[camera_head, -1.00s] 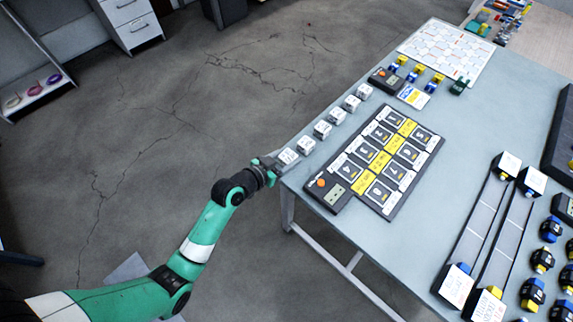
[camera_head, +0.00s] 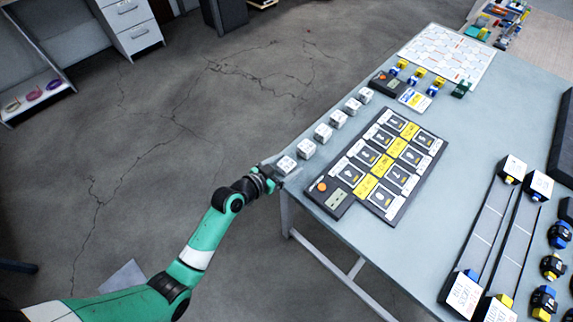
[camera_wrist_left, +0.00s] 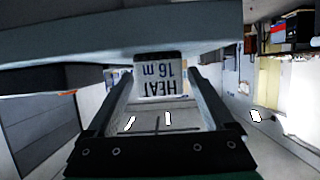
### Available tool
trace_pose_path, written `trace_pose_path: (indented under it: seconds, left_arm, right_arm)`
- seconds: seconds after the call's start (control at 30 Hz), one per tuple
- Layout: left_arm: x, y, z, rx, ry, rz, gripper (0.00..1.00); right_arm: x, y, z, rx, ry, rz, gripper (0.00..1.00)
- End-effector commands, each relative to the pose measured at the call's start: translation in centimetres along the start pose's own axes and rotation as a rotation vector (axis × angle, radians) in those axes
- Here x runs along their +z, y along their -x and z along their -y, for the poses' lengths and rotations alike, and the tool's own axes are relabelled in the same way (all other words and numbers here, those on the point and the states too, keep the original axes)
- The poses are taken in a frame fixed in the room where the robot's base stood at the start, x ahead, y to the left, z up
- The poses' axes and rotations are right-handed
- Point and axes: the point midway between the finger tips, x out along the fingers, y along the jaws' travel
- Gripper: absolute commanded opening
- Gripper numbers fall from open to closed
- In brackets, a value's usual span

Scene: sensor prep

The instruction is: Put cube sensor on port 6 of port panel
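The port panel (camera_head: 372,198) is a black board with numbered ports and yellow strips, lying flat on the table. I cannot read clearly which port is 6. Several white cube sensors stand in a row along the table's left edge. The nearest cube sensor (camera_head: 286,165) is by my left gripper (camera_head: 277,178) at the table corner. In the left wrist view a white cube labelled "HEAT 16 m" (camera_wrist_left: 158,78) shows between the tips of the open left fingers (camera_wrist_left: 160,82), with a small gap on each side. My right gripper is not in view.
The panel's control box (camera_head: 328,195) has an orange button. Two long rails (camera_head: 487,226) and several dark round devices stand on the right. A white chart sheet (camera_head: 450,52) and small yellow-blue pieces lie at the back. The table (camera_head: 385,255) is clear in front of the panel.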

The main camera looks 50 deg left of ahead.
Motion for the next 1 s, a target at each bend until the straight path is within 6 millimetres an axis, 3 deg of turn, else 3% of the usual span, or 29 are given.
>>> trace_pose_path:
  seconds: [0.27,0.37,0.7,0.83,1.0]
  left_arm:
    - [0.0,0.4,0.0,-0.001,0.001,0.001,0.87]
    - [-0.2,1.9,0.0,-0.001,0.001,0.002,0.87]
    - [-0.1,9.7,-0.2,-0.002,0.003,0.002,0.87]
    - [0.0,11.2,-0.2,-0.001,0.002,0.001,0.87]
    - [0.1,11.7,-0.2,0.000,-0.001,0.000,0.87]
  right_arm:
    - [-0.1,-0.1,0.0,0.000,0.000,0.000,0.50]
    - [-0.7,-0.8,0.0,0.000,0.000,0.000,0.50]
    - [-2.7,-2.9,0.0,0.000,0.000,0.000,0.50]
    - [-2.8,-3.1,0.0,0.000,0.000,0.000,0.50]
    - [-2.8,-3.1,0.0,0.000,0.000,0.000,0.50]
